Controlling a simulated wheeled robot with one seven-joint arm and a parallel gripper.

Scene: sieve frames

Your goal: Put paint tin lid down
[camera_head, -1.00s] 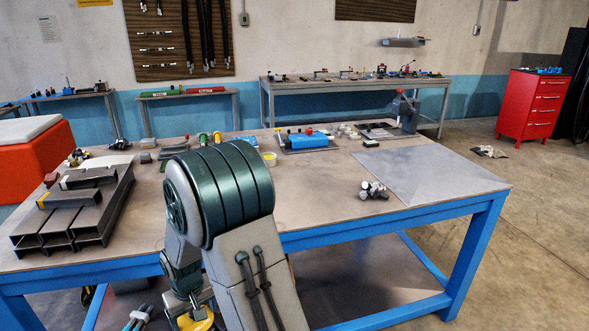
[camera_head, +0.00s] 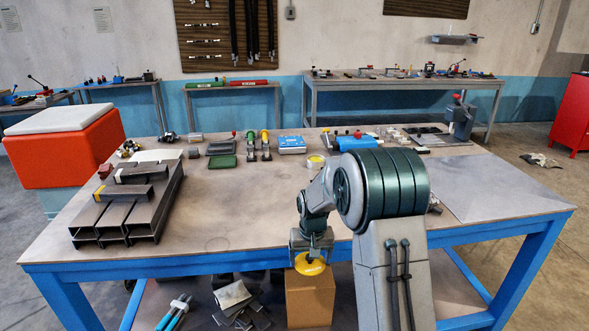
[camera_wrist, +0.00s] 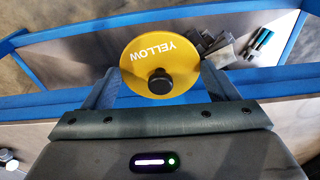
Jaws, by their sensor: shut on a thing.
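The paint tin lid is a round yellow disc (camera_head: 314,264) with a black knob, hanging under my gripper (camera_head: 311,243) in front of the workbench's near edge. In the wrist view the lid (camera_wrist: 145,55) faces the camera, marked "YELLOW". The fingers of my gripper (camera_wrist: 160,88) stand on either side of it and are shut on it; the exact contact is hard to see. A small yellow and white round container (camera_head: 316,161) stands on the workbench, partly beside my arm.
The workbench (camera_head: 235,220) has a clear middle. Dark metal channels (camera_head: 125,205) lie at its left, and tools and a blue box (camera_head: 291,144) line its back. A cardboard box (camera_head: 310,298) shows below the lid. Pliers (camera_head: 174,312) and scraps lie on the lower shelf.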

